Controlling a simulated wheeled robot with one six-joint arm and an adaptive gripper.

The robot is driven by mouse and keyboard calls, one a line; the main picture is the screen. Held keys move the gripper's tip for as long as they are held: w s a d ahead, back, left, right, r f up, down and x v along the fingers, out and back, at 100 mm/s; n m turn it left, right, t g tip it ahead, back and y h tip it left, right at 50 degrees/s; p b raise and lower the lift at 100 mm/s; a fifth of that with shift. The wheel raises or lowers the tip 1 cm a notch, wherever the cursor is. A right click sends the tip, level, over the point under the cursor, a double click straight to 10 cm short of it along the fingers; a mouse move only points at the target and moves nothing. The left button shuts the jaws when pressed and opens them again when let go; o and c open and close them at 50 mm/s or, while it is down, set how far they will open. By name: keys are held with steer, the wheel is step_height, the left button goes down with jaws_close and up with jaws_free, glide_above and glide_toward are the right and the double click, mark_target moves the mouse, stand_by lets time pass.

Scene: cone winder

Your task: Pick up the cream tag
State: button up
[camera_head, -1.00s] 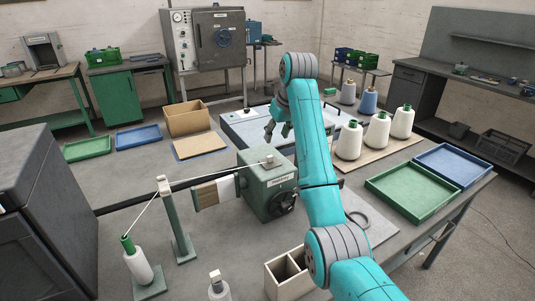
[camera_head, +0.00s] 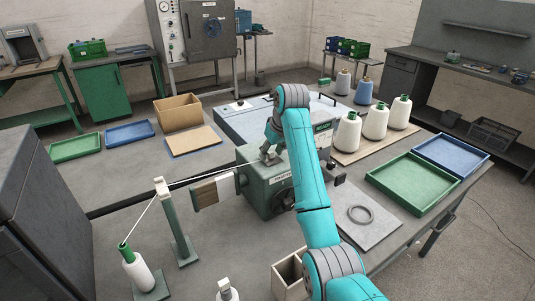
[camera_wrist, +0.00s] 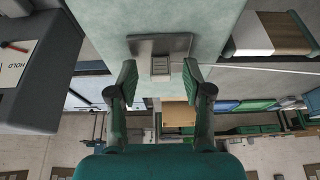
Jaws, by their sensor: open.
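The cream tag (camera_wrist: 160,68) shows in the wrist view as a small pale block with faint lines on its face. It sits at a grey metal plate (camera_wrist: 142,46) on the green winder housing (camera_head: 257,190). My gripper (camera_wrist: 160,75) is open, with one finger on each side of the tag and clear gaps between. In the head view my gripper (camera_head: 268,156) is over the top of the winder housing and hides the tag. I cannot tell its exact height above the housing.
A thread runs from the winder to a guide post (camera_head: 178,225) at the left. A dark grey box (camera_wrist: 40,75) with a HOLD card (camera_wrist: 13,66) stands beside the housing. White cones (camera_head: 375,121) and a green tray (camera_head: 412,186) are at the right.

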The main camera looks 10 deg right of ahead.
mark_target(271, 153)
steer(key=c, duration=0.8)
step_height(271, 153, up, 10)
steer(key=shift+r, duration=0.1)
stand_by(0.3)
steer(key=shift+a, duration=0.15)
